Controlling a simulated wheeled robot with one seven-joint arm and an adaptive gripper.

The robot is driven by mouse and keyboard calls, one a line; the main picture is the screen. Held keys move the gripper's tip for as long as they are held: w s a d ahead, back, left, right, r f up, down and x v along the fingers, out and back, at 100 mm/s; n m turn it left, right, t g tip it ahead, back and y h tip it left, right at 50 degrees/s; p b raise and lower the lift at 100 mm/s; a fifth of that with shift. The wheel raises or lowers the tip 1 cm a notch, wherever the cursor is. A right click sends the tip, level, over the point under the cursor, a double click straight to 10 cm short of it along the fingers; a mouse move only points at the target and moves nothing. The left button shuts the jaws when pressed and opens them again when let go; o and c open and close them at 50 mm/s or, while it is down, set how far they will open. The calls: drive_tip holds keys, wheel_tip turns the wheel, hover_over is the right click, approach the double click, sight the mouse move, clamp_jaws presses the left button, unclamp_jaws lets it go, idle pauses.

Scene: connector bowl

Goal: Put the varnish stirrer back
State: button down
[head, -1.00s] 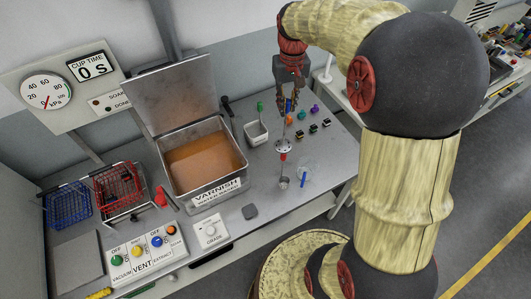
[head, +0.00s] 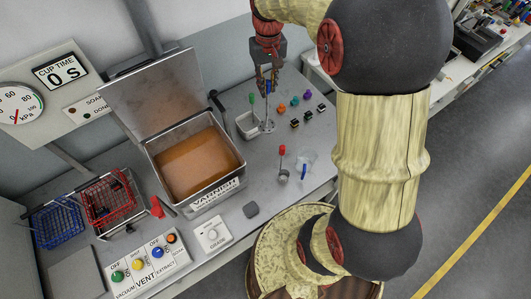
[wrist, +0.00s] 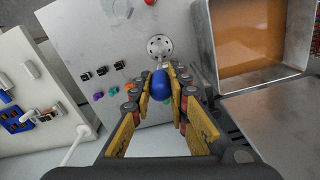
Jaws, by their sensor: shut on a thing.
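My gripper (head: 265,84) is shut on the varnish stirrer, which has a blue handle (wrist: 161,86) and a perforated round metal disc (wrist: 160,46). In the head view the stirrer hangs upright with its disc (head: 267,126) at the low end, just right of a small grey-white bin (head: 247,124). I cannot tell whether the disc touches the bench. A green-handled tool (head: 252,99) stands in the bin. The open varnish tank (head: 205,193), filled with orange-brown liquid, is to the left.
Several small coloured connectors (head: 295,101) lie right of the stirrer. A red-handled cup (head: 282,152), a clear dish (head: 308,156) and a blue item (head: 304,171) are nearer the front. Red (head: 110,198) and blue (head: 55,222) baskets stand at the far left.

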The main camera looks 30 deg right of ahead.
sight(267, 125)
wheel_tip(267, 125, down, 17)
drive_tip(key=b, duration=0.4)
drive_tip(key=shift+w+r, duration=0.15)
drive_tip(key=shift+r, duration=0.05)
drive_tip(key=shift+f, duration=2.15)
drive_tip(key=c, duration=2.2)
unclamp_jaws()
drive_tip(key=shift+f, duration=0.1)
drive_tip(key=o, duration=0.4)
drive_tip(key=shift+o, duration=0.4)
